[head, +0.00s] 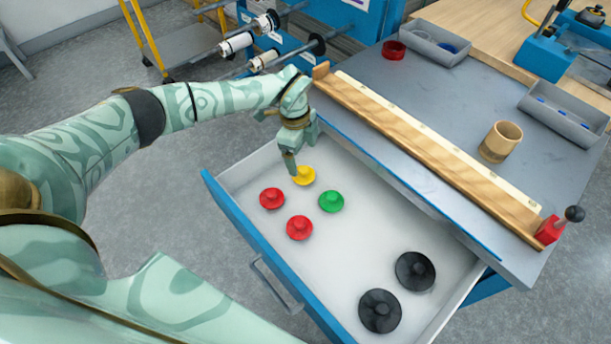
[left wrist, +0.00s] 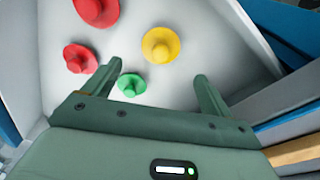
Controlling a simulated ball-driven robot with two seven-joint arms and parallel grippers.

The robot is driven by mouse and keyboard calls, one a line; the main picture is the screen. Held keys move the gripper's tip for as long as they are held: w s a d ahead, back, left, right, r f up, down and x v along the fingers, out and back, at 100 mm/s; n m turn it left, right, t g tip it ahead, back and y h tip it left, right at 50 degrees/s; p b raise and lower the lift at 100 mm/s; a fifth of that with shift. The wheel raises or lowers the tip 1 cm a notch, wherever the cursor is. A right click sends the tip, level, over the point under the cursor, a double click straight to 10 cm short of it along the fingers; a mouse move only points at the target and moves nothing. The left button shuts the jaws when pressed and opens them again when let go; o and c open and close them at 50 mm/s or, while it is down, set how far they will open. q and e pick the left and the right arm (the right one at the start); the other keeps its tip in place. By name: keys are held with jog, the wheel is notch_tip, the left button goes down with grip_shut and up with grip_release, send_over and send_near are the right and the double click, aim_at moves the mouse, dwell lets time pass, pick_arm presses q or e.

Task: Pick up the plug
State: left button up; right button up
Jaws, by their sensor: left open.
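Several plugs with round flanges and knobs lie in the open drawer: a yellow plug (head: 305,177), a green plug (head: 331,201), a red plug (head: 271,198) and another red plug (head: 299,228). My left gripper (head: 290,168) is open and empty, pointing down close by the yellow plug. In the left wrist view its fingers (left wrist: 153,76) are spread, with the green plug (left wrist: 131,85) showing between them. The yellow plug (left wrist: 161,44) shows beyond the fingertips, and the red plugs (left wrist: 80,58) lie left. My right gripper is not in view.
Two black discs (head: 415,271) lie at the drawer's near right end. The grey worktop with a long wooden rail (head: 430,150) overhangs the drawer's right side. A wooden cup (head: 500,142) and grey bins (head: 562,114) stand on it. The drawer's middle (head: 365,235) is clear.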

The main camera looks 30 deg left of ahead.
aim_at(303, 169)
pick_arm(q)
notch_tip(303, 169, down, 2)
jog(key=shift+d+f+b, duration=0.1)
jog(key=shift+f+b, duration=0.15)
jog(key=shift+b, duration=0.05)
notch_tip(303, 169, down, 5)
jog(key=b, duration=0.2)
jog(key=shift+d+b, duration=0.15)
jog(key=shift+b, duration=0.25)
jog(key=shift+r, duration=0.15)
jog(key=shift+c, duration=0.7)
jog(key=c, duration=0.9)
